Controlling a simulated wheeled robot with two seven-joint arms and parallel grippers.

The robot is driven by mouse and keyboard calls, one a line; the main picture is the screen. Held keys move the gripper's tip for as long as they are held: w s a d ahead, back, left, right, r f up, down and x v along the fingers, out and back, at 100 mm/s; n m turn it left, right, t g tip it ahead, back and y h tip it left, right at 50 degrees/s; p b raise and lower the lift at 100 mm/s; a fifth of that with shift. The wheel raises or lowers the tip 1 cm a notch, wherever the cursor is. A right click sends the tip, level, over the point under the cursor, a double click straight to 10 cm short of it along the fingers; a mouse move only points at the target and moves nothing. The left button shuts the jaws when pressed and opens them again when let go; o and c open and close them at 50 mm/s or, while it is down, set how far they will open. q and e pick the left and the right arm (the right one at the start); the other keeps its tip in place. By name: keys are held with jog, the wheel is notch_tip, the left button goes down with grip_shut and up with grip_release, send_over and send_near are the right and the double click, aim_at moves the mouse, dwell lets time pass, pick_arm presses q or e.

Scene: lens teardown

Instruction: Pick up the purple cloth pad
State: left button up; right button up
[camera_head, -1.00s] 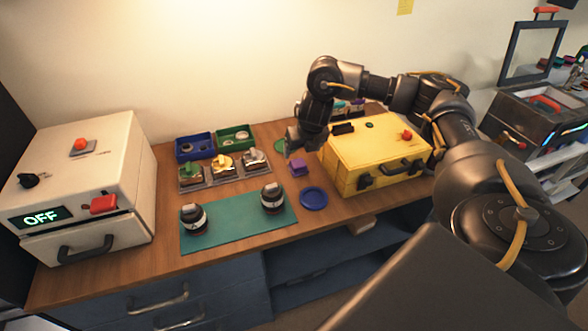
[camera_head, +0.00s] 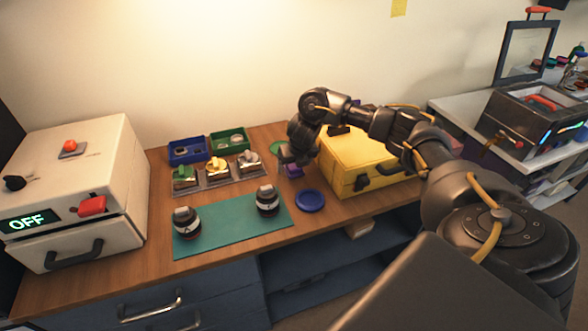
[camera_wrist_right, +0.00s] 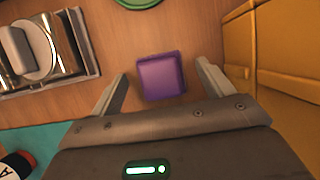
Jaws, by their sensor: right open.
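The purple cloth pad (camera_wrist_right: 161,76) is a small square block lying on the wooden table. In the right wrist view it sits between the two open fingers of my right gripper (camera_wrist_right: 160,88), with a gap on each side. In the head view the purple cloth pad (camera_head: 293,171) is partly hidden by my right gripper (camera_head: 290,161), which points down over it beside the yellow case. The fingers hold nothing. My left gripper is not in view.
The yellow case (camera_head: 352,155) stands close to the right of the pad. A blue round dish (camera_head: 310,201) lies in front. A metal holder rack (camera_head: 215,184) and teal mat (camera_head: 228,229) are to the left. A green disc (camera_wrist_right: 138,1) lies behind the pad.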

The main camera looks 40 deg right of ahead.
jog(key=shift+w+f, duration=0.15)
jog(key=shift+f, duration=0.25)
jog(key=shift+r, duration=0.1)
jog(key=c, duration=1.1)
jog(key=shift+o, duration=0.2)
